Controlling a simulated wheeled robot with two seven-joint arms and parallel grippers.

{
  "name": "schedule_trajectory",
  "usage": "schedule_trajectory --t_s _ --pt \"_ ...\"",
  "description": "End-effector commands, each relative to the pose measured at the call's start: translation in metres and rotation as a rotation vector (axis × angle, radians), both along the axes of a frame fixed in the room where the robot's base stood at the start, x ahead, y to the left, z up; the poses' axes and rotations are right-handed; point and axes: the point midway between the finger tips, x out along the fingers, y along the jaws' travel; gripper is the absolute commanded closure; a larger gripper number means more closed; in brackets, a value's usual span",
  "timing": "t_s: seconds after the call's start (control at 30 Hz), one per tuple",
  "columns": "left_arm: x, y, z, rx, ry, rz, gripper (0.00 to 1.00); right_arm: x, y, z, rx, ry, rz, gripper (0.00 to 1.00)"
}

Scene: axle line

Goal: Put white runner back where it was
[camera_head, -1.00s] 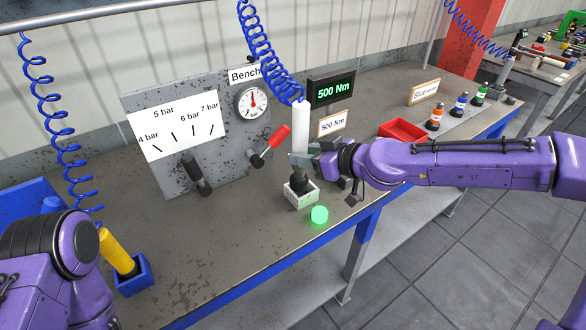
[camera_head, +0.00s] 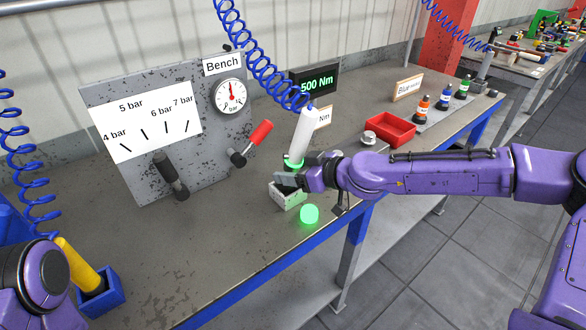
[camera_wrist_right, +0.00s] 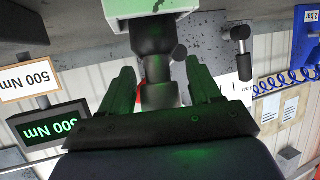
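The white runner (camera_head: 304,135) hangs on a blue coil hose and leans slightly right in the head view, with a lit green ring near its lower end. Its lower end is over or in the small white box (camera_head: 289,198); my gripper hides the join. In the right wrist view, the runner's black lower part (camera_wrist_right: 157,65) stands at the box (camera_wrist_right: 150,8). My right gripper (camera_head: 285,181) is at the runner's lower part. In the wrist view its fingers (camera_wrist_right: 160,85) stand apart on either side, with a gap showing at the right. My left gripper is out of view.
A glowing green dome (camera_head: 309,214) is in front of the box. The grey panel (camera_head: 195,150) with a red-handled lever (camera_head: 261,132) stands behind left. A yellow tool (camera_head: 77,262) is in a blue holder at left; a red tray (camera_head: 390,130) lies right.

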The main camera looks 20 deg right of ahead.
Motion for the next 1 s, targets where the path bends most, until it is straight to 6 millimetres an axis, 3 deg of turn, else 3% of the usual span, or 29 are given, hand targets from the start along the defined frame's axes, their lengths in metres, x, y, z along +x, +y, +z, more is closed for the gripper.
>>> schedule_trajectory --t_s 0.47,0.8,1.0 --pt "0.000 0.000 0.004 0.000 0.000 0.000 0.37 -0.001 -0.007 0.010 0.003 -0.011 -0.011 0.38" --pt "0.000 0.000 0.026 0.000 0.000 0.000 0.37 -0.043 -0.038 0.036 0.007 -0.014 -0.013 0.38" --pt "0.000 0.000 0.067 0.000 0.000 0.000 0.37 -0.067 -0.057 0.056 0.011 -0.011 -0.014 0.38"
